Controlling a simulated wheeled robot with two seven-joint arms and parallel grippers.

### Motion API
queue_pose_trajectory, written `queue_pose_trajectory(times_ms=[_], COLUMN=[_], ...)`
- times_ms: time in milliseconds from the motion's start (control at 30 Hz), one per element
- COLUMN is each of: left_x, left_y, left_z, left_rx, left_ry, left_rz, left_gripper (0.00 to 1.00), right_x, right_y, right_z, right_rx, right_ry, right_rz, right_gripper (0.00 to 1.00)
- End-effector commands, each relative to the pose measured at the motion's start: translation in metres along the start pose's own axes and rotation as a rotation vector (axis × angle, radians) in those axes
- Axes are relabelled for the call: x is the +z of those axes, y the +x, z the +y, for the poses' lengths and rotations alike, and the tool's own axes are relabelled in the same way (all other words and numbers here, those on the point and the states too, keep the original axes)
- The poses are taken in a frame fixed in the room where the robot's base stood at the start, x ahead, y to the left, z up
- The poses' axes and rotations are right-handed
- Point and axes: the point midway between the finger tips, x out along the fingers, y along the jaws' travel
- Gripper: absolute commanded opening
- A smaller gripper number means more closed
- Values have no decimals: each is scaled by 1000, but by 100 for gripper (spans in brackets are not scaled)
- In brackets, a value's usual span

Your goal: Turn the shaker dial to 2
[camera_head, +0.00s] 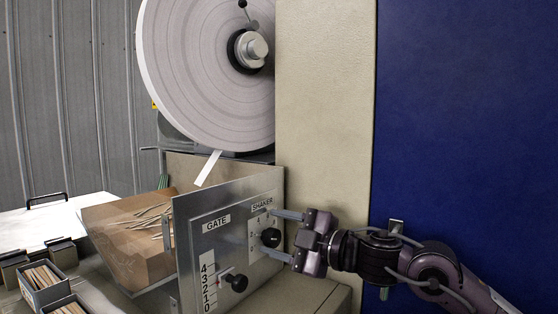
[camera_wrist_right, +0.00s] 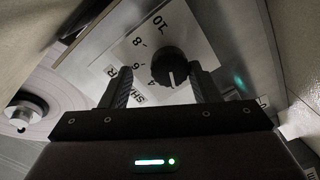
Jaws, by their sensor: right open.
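The shaker dial (camera_head: 271,237) is a round black knob on the metal control panel (camera_head: 237,195), below the SHAKER label (camera_head: 262,204). My right gripper (camera_head: 283,234) comes in from the right with its fingers open, one above and one below the dial. In the right wrist view the dial (camera_wrist_right: 169,66) sits between and beyond the two dark fingertips (camera_wrist_right: 160,85), with no clear contact. Its white pointer line points toward the lower part of that picture. The numbers 10, 8 and 6 show beside it; the lower numbers are partly hidden by the fingers. My left gripper is out of view.
The GATE slider knob (camera_head: 236,283) with its 4-to-0 scale (camera_head: 208,283) is on the same panel, lower left. A large paper roll (camera_head: 205,75) hangs above. A beige and blue cabinet (camera_head: 460,110) stands behind my arm.

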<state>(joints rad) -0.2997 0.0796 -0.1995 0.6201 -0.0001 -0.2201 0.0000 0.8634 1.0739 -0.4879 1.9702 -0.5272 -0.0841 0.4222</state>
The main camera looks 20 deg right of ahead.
Motion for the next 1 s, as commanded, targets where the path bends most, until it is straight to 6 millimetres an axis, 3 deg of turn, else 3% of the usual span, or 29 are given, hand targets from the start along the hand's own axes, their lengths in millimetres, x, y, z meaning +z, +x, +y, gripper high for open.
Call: queue_pose_trajectory(times_ms=[600, 800, 1000], left_x=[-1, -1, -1], left_y=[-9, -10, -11], left_z=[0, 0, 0], left_rx=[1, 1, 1], left_ry=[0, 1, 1], left_rz=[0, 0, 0], left_gripper=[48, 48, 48], right_x=[-79, -93, -98], right_y=[-3, -4, -4], right_z=[127, 152, 160], right_rx=[6, 4, 1], right_ry=[-1, 0, 1], right_rz=[4, 2, 0], right_gripper=[56, 56, 56])
